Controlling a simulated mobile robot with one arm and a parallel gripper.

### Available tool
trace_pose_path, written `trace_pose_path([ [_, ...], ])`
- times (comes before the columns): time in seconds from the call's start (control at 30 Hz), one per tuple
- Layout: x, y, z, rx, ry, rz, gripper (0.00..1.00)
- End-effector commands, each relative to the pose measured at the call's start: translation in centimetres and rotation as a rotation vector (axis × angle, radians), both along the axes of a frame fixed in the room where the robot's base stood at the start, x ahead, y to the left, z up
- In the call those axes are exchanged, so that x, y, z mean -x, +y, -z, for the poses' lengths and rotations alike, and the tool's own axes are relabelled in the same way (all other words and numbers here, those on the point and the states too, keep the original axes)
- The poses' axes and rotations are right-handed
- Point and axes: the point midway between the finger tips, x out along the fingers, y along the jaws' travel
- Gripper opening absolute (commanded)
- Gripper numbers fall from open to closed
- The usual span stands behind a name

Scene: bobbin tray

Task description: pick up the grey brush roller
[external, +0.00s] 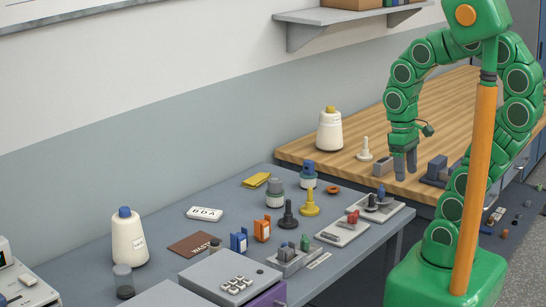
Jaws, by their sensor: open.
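I cannot surely single out the grey brush roller in the external view; the small parts are too tiny to tell apart. A small grey tray (298,267) holding dark and green parts sits on the grey bench. A flat light tray (341,238) with grey and red pieces lies right of it, and another tray (384,214) holds dark and blue pegs. My gripper (405,169) points down over the front of the wooden table, with its dark fingers open and nothing seen between them.
On the wooden table (440,110), a white bottle (329,133) and white peg (365,152) stand left of my gripper, and a dark blue block (436,170) right. A shelf (335,17) hangs above.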

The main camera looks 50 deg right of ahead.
Motion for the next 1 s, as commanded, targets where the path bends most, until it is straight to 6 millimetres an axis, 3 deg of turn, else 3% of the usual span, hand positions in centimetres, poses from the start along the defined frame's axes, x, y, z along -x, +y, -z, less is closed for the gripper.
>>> trace_pose_path([
  [0.23,-0.2,-0.1,0.0,0.003,-0.002,-0.002,0.65],
  [0.37,-1.9,-1.0,0.5,0.032,-0.032,-0.019,0.65],
  [0.47,-4.9,-2.3,1.2,0.080,-0.091,-0.052,0.65],
  [0.7,-14.6,-4.8,2.9,0.181,-0.284,-0.194,0.65],
  [0.83,-19.6,-4.9,3.8,0.206,-0.388,-0.290,0.65],
  [1.0,-25.9,-3.5,5.0,0.203,-0.526,-0.428,0.65],
])
